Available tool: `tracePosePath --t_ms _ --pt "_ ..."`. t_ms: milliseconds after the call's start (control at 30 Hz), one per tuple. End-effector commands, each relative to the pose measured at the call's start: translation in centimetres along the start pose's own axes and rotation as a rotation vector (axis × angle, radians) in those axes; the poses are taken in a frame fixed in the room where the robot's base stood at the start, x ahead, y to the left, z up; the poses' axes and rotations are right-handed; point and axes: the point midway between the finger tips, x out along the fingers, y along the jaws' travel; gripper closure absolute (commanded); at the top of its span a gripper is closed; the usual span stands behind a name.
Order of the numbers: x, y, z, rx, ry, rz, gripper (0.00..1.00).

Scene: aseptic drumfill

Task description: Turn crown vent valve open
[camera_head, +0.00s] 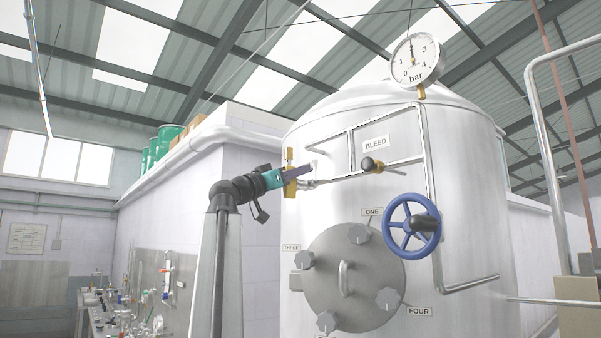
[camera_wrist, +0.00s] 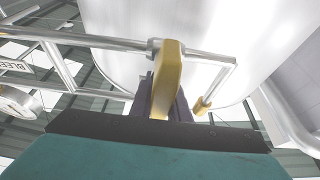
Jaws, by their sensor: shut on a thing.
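A yellow valve lever (camera_wrist: 168,75) sits on a thin silver pipe in the wrist view. The dark fingers of my gripper (camera_wrist: 165,108) are shut on it, one on each side. In the head view my gripper (camera_head: 300,171) reaches from the left to the upper front of the steel tank (camera_head: 465,160). Yellow parts (camera_head: 290,189) show just below and above the fingers there; the fingers hide the part between. No label for the held valve is readable.
A BLEED label (camera_head: 376,143) is above a brass valve with a black knob (camera_head: 368,164). A pressure gauge (camera_head: 416,60) stands on top. A blue handwheel (camera_head: 411,226) and a round hatch (camera_head: 345,285) with several clamp knobs are below. Pipes run close around my gripper.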

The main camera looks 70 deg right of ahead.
Motion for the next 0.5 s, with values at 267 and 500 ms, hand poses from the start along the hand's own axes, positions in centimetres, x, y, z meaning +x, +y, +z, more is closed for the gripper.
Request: tracePosePath --t_ms 267,500 --pt "-0.06 -0.08 -0.04 -0.052 0.001 -0.02 1.0" --pt "-0.07 -0.45 -0.03 -0.163 0.001 -0.065 1.0"
